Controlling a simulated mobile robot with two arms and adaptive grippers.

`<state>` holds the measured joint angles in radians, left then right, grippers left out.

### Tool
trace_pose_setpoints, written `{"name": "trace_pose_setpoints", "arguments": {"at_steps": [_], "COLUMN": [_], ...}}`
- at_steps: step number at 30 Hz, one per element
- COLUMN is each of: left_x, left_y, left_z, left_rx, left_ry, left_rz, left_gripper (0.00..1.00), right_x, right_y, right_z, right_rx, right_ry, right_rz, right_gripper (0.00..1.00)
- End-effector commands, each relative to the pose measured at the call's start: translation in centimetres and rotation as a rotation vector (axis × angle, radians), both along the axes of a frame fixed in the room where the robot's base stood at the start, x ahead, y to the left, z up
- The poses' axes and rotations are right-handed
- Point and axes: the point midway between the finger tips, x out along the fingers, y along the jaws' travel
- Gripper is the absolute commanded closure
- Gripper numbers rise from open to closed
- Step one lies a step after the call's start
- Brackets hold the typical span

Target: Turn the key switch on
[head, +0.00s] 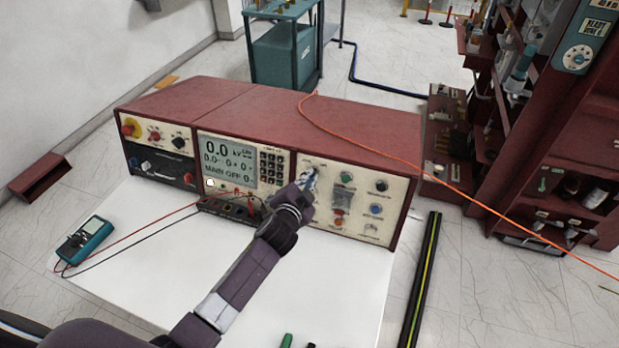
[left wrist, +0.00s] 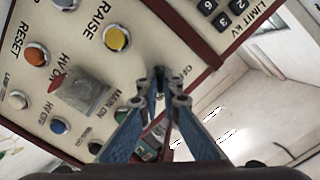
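The red console's right-hand control panel (head: 348,200) faces me with buttons and lamps. My left gripper (head: 311,182) is at this panel's upper left part. In the left wrist view its blue fingers (left wrist: 159,78) come close together at the panel face, beside a label that seems to read "OFF". The key switch itself is not seen clearly; the fingertips cover that spot, so I cannot tell whether they hold the key. My right gripper is not in view.
A yellow button (left wrist: 117,38) and a red switch with a clear cover (left wrist: 80,92) are near the fingers. A teal multimeter (head: 84,238) with leads lies on the white table (head: 150,290). An orange cable (head: 450,186) crosses the console's top. The table front is mostly clear.

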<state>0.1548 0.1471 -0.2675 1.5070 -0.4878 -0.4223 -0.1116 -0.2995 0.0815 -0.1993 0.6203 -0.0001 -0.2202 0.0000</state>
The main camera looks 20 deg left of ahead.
Motion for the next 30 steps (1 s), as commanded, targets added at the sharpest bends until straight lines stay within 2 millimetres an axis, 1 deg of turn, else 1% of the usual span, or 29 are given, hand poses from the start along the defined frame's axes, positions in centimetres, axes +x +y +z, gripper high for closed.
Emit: {"name": "trace_pose_setpoints", "arguments": {"at_steps": [1,3,5,13,17,20,23,30], "left_x": [0.0,0.0,0.0,0.0,-0.7,-1.8,-3.4,-7.8], "left_y": [0.0,0.0,0.0,0.0,0.0,0.0,0.0,-0.1], "left_z": [0.0,0.0,0.0,0.0,0.1,0.4,0.9,2.2], "left_rx": [0.002,0.002,0.001,0.0,0.0,0.001,0.001,0.0], "left_ry": [-0.001,-0.001,-0.001,0.0,0.0,0.001,0.001,0.0], "left_rz": [-0.001,-0.001,-0.001,0.0,0.0,0.0,-0.001,-0.001], "left_gripper": [0.91,0.83,0.78,0.78,0.78,0.78,0.78,0.78], "right_x": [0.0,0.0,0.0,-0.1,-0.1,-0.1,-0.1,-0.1], "right_y": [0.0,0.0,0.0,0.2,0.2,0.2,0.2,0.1], "right_z": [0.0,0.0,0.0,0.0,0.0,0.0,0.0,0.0], "right_rx": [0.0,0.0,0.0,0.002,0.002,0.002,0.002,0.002], "right_ry": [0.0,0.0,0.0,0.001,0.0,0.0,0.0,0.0], "right_rz": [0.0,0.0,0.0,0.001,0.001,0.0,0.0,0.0], "right_gripper": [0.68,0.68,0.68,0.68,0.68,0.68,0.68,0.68]}}
